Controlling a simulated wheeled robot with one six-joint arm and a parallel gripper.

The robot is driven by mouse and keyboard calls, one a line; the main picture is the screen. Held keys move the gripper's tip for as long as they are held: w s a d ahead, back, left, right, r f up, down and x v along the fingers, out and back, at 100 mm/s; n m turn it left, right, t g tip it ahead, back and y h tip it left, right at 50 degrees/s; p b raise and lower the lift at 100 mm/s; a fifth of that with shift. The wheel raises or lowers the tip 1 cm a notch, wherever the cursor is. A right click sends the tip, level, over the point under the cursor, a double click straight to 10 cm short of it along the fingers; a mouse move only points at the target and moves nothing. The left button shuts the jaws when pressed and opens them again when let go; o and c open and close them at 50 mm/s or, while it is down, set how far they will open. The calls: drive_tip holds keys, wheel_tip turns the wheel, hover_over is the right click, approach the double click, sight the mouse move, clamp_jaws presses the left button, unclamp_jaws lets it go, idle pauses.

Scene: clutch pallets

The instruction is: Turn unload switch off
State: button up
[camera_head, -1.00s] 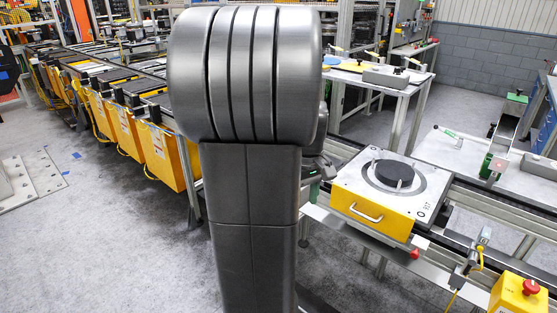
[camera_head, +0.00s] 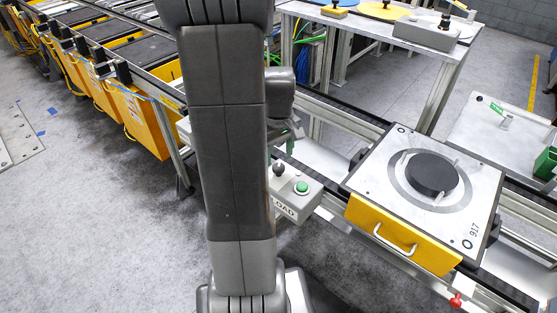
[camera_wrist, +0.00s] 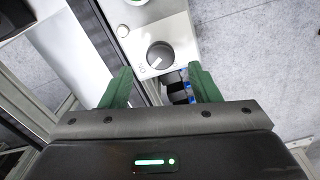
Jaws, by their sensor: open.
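The unload switch is a black rotary knob (camera_wrist: 160,55) with a white pointer line, on a light grey control box (camera_wrist: 172,22). In the wrist view the knob lies just beyond and between my open green fingertips (camera_wrist: 158,82), apart from them. The pointer slants, close to a partly hidden marking on the box. In the head view the box (camera_head: 290,200) carries a lit green button (camera_head: 302,187) and the black knob (camera_head: 279,170), with lettering ending in "LOAD" on its front. My gripper (camera_head: 285,140) is mostly hidden behind my arm there.
A yellow-fronted pallet (camera_head: 400,236) with a black disc (camera_head: 432,174) sits on the conveyor right of the box. A red knob (camera_head: 456,300) is at the lower right. Yellow bins (camera_head: 138,122) line the left conveyor. The floor at left is open.

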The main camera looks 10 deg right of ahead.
sight(279, 167)
drive_tip(key=shift+f, duration=2.15)
drive_tip(key=c, duration=1)
